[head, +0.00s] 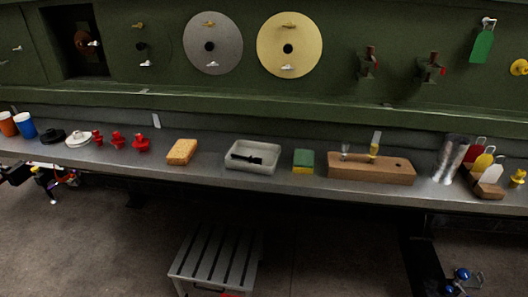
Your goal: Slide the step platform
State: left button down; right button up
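The step platform (215,253) is a grey slatted stool. It stands on the floor in front of the bench, left of centre, and its lower front is cut off by the bottom edge. A small red part shows at its front bottom edge. My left gripper (52,190) is at the far left by the bench's front edge, well away from the platform. It is small and dark, so its fingers cannot be made out. My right gripper (461,281) is low at the bottom right, also apart from the platform, and its fingers are unclear.
A long grey bench (300,183) runs across above the platform. A green panel (120,70) stands behind. The floor (330,250) right of the platform is clear.

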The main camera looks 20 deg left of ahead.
aim_at(224, 256)
jog(key=u, duration=1.3)
